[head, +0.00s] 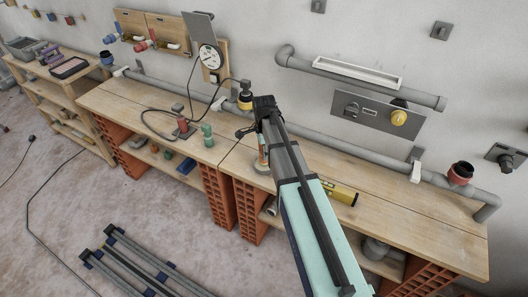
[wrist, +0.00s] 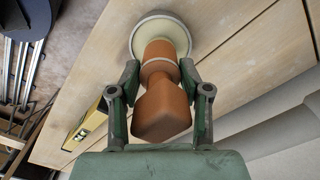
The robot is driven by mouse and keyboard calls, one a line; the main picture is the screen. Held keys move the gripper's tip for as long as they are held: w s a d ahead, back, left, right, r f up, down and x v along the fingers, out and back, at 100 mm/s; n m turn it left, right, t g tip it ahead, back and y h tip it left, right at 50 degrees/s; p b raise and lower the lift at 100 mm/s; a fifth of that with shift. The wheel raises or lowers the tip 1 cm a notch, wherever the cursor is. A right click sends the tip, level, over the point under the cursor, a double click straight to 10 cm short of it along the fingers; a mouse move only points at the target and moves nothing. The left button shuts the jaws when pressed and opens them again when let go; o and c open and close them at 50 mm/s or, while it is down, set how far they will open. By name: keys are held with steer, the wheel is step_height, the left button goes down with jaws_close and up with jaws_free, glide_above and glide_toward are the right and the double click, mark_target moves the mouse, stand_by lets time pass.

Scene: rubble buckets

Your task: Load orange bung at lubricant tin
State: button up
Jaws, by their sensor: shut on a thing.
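An orange-brown bung (wrist: 162,106) with a blocky head and narrower neck is between the fingers of my gripper (wrist: 160,72) in the wrist view. My gripper is shut on it. Its far end meets or overlaps a round, cream-rimmed thing (wrist: 194,25), perhaps the lubricant tin, on the wooden bench. I cannot tell whether the bung is in it or only above it. In the head view the orange piece (head: 262,153) shows just left of my arm, over a pale round base (head: 262,169). My arm hides part of this area.
A yellow item (head: 342,193) lies on the bench (head: 420,228) right of my arm; a yellow piece also shows in the wrist view (wrist: 88,122). A grey pipe (head: 320,140) runs along the back. A red-and-black cup (head: 460,173) is far right.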

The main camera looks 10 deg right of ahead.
steer(key=shift+r+p, duration=1.75)
steer(key=shift+r, duration=1.35)
